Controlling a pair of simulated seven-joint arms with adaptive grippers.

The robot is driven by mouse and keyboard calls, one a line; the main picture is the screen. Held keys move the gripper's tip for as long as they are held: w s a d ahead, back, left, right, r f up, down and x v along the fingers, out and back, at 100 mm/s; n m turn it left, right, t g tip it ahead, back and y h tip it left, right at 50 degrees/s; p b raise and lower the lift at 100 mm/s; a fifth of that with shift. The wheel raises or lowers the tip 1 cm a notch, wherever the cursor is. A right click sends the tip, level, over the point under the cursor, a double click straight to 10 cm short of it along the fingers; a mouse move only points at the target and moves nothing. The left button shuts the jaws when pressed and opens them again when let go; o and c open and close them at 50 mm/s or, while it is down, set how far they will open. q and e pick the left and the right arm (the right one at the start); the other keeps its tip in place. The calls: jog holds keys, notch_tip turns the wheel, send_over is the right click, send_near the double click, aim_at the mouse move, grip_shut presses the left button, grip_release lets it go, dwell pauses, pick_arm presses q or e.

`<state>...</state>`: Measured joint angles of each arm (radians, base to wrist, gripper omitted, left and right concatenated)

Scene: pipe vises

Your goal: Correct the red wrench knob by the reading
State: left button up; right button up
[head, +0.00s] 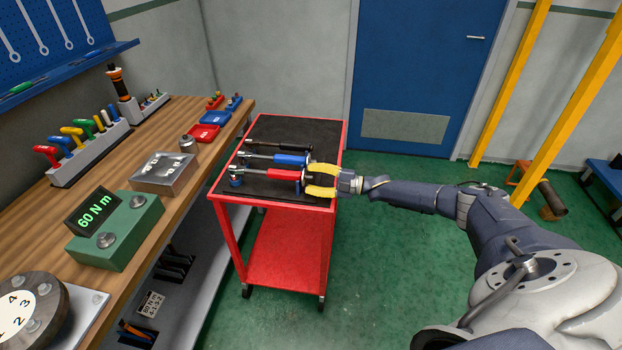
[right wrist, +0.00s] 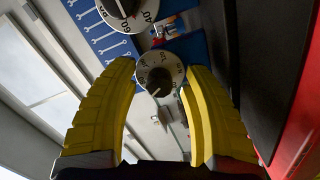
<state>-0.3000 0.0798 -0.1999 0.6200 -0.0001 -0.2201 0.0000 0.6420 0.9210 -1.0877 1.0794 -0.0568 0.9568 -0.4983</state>
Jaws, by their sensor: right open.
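The red torque wrench (head: 282,174) lies on the cart's black top, its handle end pointing right. My right gripper (head: 307,180) is at that end, its yellow fingers open on either side of it. In the right wrist view, a dark knob (right wrist: 160,82) on a pale numbered dial sits between the spread fingers (right wrist: 160,70), with a gap on each side. A green box (head: 118,230) on the bench has a display (head: 94,212) reading "60 N m". My left gripper is not in view.
A blue-handled wrench (head: 291,159) and a black wrench (head: 268,144) lie behind the red one on the red cart (head: 273,198). A larger dial (right wrist: 122,12) is close above in the wrist view.

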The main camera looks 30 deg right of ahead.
dwell(0.3)
grip_shut()
dwell(0.5)
jog(key=shift+m+g, duration=0.3)
jog(key=shift+m, duration=2.5)
grip_release()
jog(key=v, duration=1.2)
